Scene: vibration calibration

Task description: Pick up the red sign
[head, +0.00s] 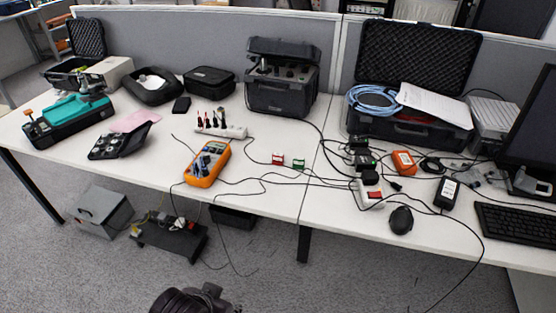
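A small red sign (278,159) stands on the white desk (262,192), near the middle of the picture. It is beside a similar small green sign (298,163), just to its right, with a narrow gap between them. Black cables run close around both. A dark rounded part, seemingly of my own arm, shows at the bottom edge, left of centre, well below the desk edge. No gripper fingers can be made out in the head view, and nothing of mine is near the red sign.
An orange multimeter (208,163) lies left of the signs, with a white power strip (220,131) behind it. A black open case (283,96) stands at the back. A black mouse (400,220) lies right. Loose cables hang over the front edge.

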